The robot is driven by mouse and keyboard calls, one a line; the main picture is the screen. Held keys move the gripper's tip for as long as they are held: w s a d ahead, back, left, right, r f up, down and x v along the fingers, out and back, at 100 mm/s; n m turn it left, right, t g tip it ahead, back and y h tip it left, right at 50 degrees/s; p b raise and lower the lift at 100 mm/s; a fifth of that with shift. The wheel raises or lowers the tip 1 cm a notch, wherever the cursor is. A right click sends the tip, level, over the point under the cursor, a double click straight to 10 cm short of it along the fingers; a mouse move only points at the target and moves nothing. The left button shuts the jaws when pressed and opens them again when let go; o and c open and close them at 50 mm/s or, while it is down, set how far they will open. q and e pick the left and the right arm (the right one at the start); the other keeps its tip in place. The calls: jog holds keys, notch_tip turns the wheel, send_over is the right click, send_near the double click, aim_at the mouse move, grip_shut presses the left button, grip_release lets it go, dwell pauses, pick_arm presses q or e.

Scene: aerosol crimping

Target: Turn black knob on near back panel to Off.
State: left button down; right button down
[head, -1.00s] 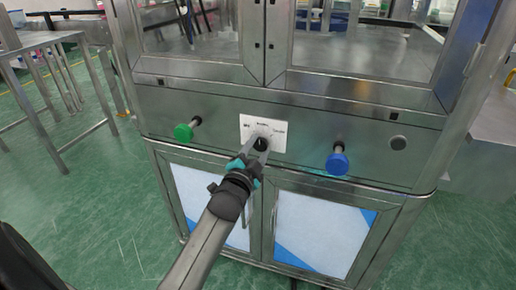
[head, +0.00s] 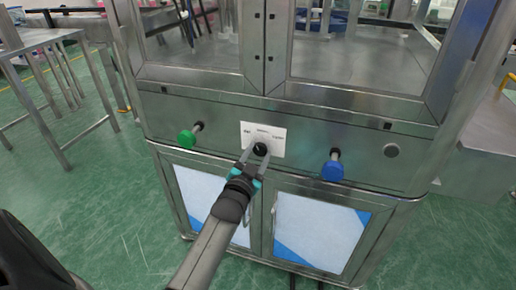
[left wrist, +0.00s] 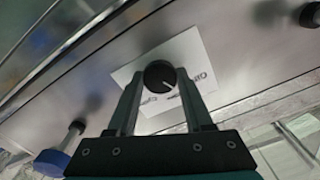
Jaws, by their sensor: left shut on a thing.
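The black knob (head: 260,149) sits on a white label plate (head: 276,141) in the middle of the steel panel. My left gripper (head: 257,152) reaches it from below, with one finger on each side, and is shut on it. In the left wrist view the round knob (left wrist: 159,74) shows between the fingertips of my gripper (left wrist: 160,84). A white pointer mark on it points to the lower right there. The plate's print is upside down in that view, with "Off" on its right side. Part of the print is hidden by a finger. My right gripper is not in view.
A green button (head: 187,138) sticks out left of the plate and a blue button (head: 332,168) right of it. A flat round grey fitting (head: 391,150) is farther right. Cabinet doors (head: 318,230) lie below. A steel table (head: 40,50) stands at left.

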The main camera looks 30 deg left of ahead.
pick_arm(q)
jog(key=n+p, duration=0.1)
jog(key=n, duration=0.1)
jog(key=shift+n+p, duration=0.35)
jog(key=shift+n, duration=0.05)
jog(key=shift+n+p, duration=0.4)
jog(key=shift+n, duration=0.6)
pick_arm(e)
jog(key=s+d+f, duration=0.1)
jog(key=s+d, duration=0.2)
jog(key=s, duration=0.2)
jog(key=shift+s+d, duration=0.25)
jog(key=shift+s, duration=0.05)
pick_arm(q)
jog(key=shift+c, duration=1.5)
grip_release()
